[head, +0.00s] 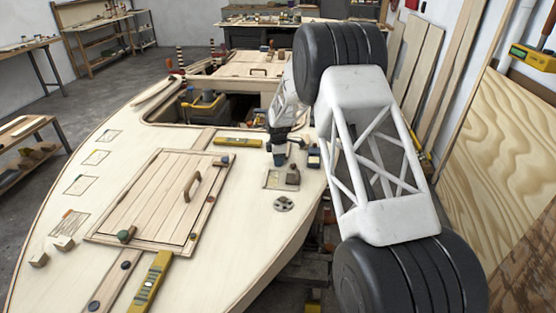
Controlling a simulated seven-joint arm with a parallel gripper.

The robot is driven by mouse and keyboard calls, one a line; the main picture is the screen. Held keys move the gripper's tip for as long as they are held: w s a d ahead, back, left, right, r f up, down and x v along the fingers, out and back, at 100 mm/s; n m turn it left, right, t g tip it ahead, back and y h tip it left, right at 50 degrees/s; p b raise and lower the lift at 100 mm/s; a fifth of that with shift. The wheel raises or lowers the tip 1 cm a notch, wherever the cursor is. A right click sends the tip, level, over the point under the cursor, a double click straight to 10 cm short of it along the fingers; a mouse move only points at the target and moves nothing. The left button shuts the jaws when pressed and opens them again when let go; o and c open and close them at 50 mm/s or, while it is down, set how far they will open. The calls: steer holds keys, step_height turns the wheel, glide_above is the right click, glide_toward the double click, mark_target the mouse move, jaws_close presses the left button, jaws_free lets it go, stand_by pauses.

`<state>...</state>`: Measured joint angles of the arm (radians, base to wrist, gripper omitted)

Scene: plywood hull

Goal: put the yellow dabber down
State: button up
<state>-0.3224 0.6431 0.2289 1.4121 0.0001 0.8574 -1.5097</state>
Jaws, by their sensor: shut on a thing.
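My gripper (279,143) is over the pale plywood deck (235,200), to the right of the framed hatch panel. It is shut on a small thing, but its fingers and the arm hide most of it. I cannot make out the yellow dabber clearly in this view. A small dark blue piece (279,158) shows just below the fingertips; I cannot tell whether it is held or stands on the deck.
A yellow level (237,142) lies to the left. The hatch panel (165,195) has a raised handle. An open well (215,108) lies behind.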

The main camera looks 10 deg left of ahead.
steer(key=o, duration=0.6)
step_height(320, 180, up, 12)
steer(key=shift+r, duration=0.1)
stand_by(0.4)
stand_by(0.5)
steer(key=shift+r, duration=0.1)
